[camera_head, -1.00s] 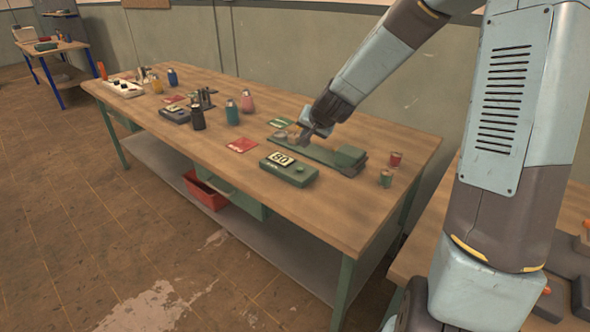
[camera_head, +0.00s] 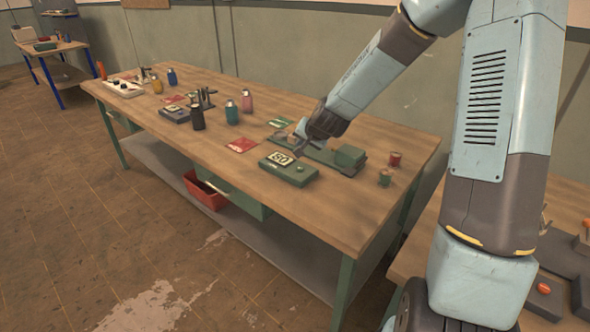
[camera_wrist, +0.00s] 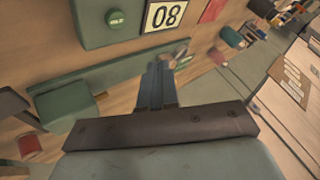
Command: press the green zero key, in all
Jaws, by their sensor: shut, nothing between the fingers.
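The green box device (camera_head: 300,180) lies on the wooden bench, with a pale number display (camera_head: 281,158) on top. My gripper (camera_head: 299,152) is shut and empty, just beyond the device near the display end.
A long green fixture (camera_head: 346,158) lies behind the device, close to my gripper. Two small spools (camera_head: 385,178) stand to the right. A red card (camera_head: 242,145) lies to the left, with several bottles (camera_head: 232,112) beyond it. The bench front (camera_head: 300,215) is clear.

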